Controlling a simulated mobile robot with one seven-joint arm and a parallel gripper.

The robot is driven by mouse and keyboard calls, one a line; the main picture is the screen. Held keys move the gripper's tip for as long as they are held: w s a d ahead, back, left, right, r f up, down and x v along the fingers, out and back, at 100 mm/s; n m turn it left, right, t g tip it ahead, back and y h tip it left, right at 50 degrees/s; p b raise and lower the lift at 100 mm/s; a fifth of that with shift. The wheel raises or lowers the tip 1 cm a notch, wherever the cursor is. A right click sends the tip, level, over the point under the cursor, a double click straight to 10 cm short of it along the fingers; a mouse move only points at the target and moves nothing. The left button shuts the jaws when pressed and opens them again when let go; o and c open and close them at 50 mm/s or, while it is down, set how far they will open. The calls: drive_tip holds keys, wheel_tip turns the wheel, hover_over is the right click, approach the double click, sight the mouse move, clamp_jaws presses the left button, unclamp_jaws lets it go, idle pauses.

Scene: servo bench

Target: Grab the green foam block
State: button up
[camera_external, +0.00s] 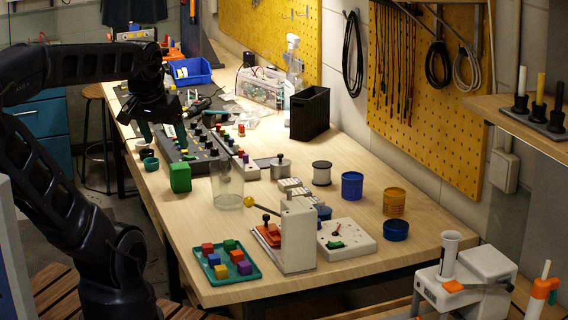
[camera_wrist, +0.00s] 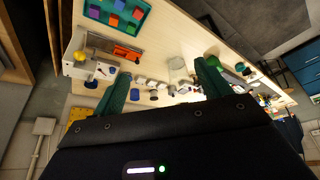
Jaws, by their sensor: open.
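The green foam block (camera_external: 180,178) stands upright on the wooden bench near its left edge, left of a clear glass cylinder (camera_external: 228,185). In the wrist view the block (camera_wrist: 213,61) shows just beyond the right finger, which partly covers it. My gripper (camera_external: 163,133) is above the bench, higher and farther back than the block in the external view. Its two green fingers are apart with nothing between them, as the wrist view of the gripper (camera_wrist: 163,72) also shows. A smaller green cube (camera_external: 230,245) lies in the teal tray.
The teal tray (camera_external: 228,275) holds several coloured cubes at the near end. A dark mixer-like panel (camera_external: 190,152) lies behind the block, and a teal ring-shaped cup (camera_external: 151,163) is to its left. Bare bench lies in front of the block.

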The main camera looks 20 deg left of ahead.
drive_tip(key=m+g+h, duration=0.1)
drive_tip(key=m+h, duration=0.2)
drive_tip(key=m, duration=0.6)
hover_over(183, 176)
drive_tip(key=a, duration=0.5)
wheel_tip(183, 176, down, 19)
drive_tip(key=shift+g, duration=0.3)
drive_tip(key=x, duration=1)
drive_tip(key=shift+s+d+f, duration=0.1)
drive_tip(key=shift+s+d, duration=0.05)
drive_tip(key=shift+d, duration=0.25)
drive_tip(key=c, duration=1.1)
